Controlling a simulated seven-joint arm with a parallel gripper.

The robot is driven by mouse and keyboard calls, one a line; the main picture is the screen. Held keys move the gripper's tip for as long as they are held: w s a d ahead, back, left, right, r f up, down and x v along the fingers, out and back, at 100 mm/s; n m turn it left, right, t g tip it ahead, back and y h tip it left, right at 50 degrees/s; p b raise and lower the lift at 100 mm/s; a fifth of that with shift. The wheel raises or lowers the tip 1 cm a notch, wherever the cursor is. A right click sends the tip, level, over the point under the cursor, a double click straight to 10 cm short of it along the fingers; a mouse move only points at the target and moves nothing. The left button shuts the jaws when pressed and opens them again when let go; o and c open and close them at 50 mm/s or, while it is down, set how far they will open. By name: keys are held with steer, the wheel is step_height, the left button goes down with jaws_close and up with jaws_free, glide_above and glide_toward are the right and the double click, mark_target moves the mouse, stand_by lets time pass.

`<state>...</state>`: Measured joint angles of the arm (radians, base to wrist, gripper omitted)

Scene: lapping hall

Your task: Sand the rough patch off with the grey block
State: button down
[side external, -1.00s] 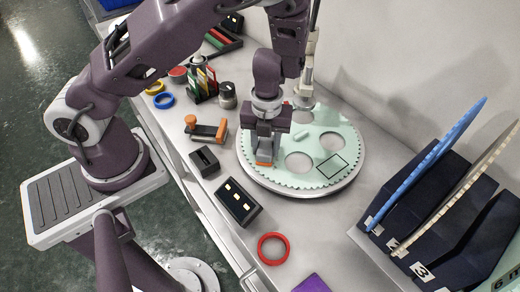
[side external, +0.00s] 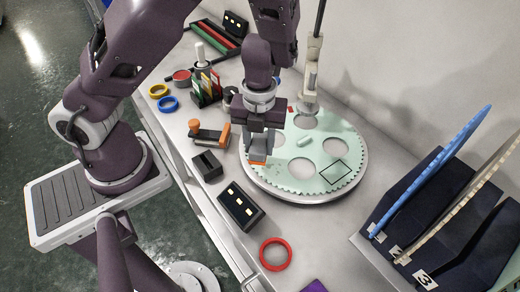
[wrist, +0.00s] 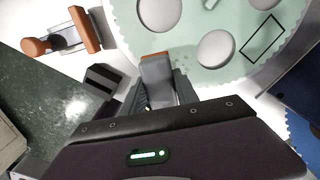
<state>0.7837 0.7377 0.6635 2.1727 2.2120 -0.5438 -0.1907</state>
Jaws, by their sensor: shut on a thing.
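The grey block (wrist: 158,78) has an orange face along one edge. My gripper (side external: 262,135) is shut on it, and the block (side external: 261,148) is over the left rim of the pale green toothed disc (side external: 325,133). I cannot tell whether it touches the disc. In the wrist view, faint dark speckles, possibly the rough patch (wrist: 184,60), show on the disc beside the block, between two round holes. A black outlined rectangle (side external: 333,172) is marked at the disc's right side. The disc lies on a round grey turntable (side external: 310,199).
A white post-like tool (side external: 311,75) stands at the disc's back edge. Dark numbered racks (side external: 425,215) holding blue and tan discs are at right. A black box (side external: 241,206), a red ring (side external: 275,253) and an orange-handled tool (side external: 209,133) lie around the left and front.

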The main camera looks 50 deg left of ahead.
steer(key=shift+r, duration=1.8)
